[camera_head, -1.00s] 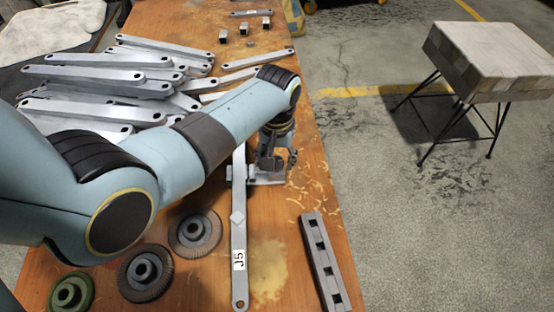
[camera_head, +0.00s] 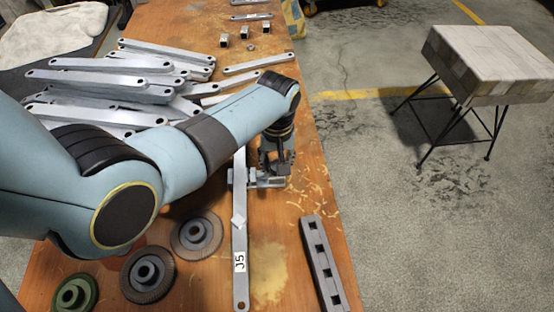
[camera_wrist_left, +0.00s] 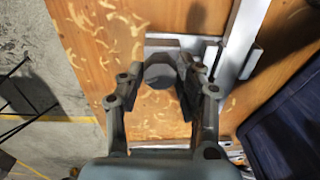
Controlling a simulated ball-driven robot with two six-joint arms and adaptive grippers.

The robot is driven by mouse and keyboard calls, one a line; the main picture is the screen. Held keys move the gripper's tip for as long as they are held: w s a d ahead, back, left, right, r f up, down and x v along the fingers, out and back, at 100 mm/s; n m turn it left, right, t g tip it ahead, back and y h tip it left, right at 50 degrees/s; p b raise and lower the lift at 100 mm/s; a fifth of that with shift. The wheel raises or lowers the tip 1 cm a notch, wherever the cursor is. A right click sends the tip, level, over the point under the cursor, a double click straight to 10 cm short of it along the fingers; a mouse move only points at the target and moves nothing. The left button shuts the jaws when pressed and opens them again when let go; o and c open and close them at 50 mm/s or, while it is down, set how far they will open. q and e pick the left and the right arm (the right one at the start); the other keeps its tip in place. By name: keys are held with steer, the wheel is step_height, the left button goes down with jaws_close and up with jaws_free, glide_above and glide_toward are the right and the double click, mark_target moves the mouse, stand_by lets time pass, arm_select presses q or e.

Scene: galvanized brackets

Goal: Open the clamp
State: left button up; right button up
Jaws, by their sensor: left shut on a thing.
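The grey metal clamp (camera_head: 233,179) sits across a long galvanized bracket marked J5 (camera_head: 240,225) on the wooden bench. My left gripper (camera_head: 272,176) reaches down over the clamp's right end; the arm and wrist hide part of it. In the left wrist view, the gripper's two fingers (camera_wrist_left: 159,85) stand on either side of a round grey clamp knob (camera_wrist_left: 159,72) and are shut on it. The clamp body (camera_wrist_left: 183,41) and the bracket (camera_wrist_left: 243,35) show beyond it. My right gripper is in neither view.
A pile of brackets (camera_head: 100,75) lies at the back left. Several round discs, one being green (camera_head: 75,293), lie at the front left. A grey bar with square holes (camera_head: 322,262) lies front right. Small blocks (camera_head: 243,32) stand at the back. A stool (camera_head: 490,60) stands off the bench.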

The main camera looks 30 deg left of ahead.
arm_select(q)
steer(key=n+p, duration=0.1)
steer(key=n, duration=0.3)
steer(key=shift+r, duration=0.15)
steer(key=n, duration=0.3)
steer(key=shift+n+p, duration=0.3)
steer(key=shift+p, duration=0.05)
steer(key=n, duration=0.3)
steer(key=shift+s+n+p, duration=0.1)
steer(key=shift+n+p, duration=0.25)
steer(key=shift+n, duration=0.05)
steer(key=n, duration=0.3)
steer(key=shift+f, duration=0.2)
steer(key=o, duration=1.1)
steer(key=shift+r, duration=0.1)
